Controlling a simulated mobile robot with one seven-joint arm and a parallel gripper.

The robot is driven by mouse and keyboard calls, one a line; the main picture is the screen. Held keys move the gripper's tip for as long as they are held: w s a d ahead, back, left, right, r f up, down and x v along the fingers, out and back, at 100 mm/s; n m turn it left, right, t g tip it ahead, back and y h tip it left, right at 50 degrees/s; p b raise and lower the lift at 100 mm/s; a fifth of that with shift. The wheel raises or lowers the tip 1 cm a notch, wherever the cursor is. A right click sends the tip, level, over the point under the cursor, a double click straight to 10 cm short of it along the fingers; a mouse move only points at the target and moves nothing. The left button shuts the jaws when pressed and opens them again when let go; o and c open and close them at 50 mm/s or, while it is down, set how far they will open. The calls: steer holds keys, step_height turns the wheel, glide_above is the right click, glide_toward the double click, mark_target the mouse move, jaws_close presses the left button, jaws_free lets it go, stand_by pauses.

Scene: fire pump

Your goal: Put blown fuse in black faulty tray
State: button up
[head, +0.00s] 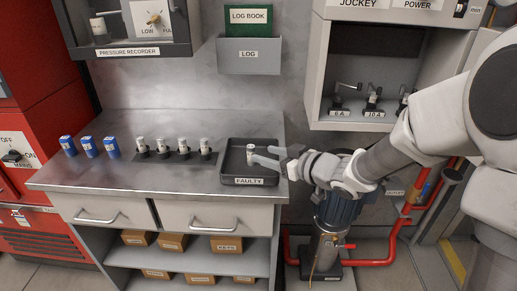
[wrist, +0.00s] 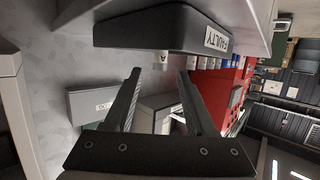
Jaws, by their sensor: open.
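The black faulty tray (head: 234,172) sits at the right end of the grey bench, with a FAULTY label on its front. A small white fuse (head: 250,150) shows upright within the tray; whether it is blown cannot be seen. My gripper (head: 262,156) is open and reaches over the tray from the right, its fingertips close to this fuse. In the wrist view the tray (wrist: 160,28) fills the top, and the fuse (wrist: 162,57) pokes past its edge, ahead of and between the spread fingers of my gripper (wrist: 160,75). Its base is hidden there by the tray wall.
Several white fuses (head: 162,147) stand in black holders on the bench left of the tray. Blue fuse boxes (head: 89,146) are farther left. The LOG holder (head: 249,60) hangs on the wall above. An open cabinet (head: 390,70) and a blue pump motor (head: 339,209) are to the right.

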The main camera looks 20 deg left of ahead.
steer(key=p+v, duration=0.1)
steer(key=v, duration=0.6)
steer(key=shift+d+r+p, duration=0.15)
steer(key=shift+d+p, duration=0.05)
steer(key=shift+p, duration=0.15)
steer(key=d+r+m+t+h, duration=0.2)
steer(key=d+r+m+h, duration=0.15)
steer(key=d+h, duration=0.4)
steer(key=d+r+m+t+h, duration=0.2)
steer(key=d+r+m+h, duration=0.15)
steer(key=d, duration=0.75)
steer(key=s+d+m+g, duration=0.1)
steer(key=s+m+g, duration=0.1)
steer(key=s, duration=0.8)
steer(key=s+d+m+g+h, duration=0.1)
steer(key=s+g, duration=0.3)
steer(key=s, duration=0.7)
steer(key=shift+d+f+m, duration=0.3)
steer(key=shift+d+m, duration=0.4)
steer(key=shift+m, duration=0.1)
steer(key=shift+s+r, duration=0.1)
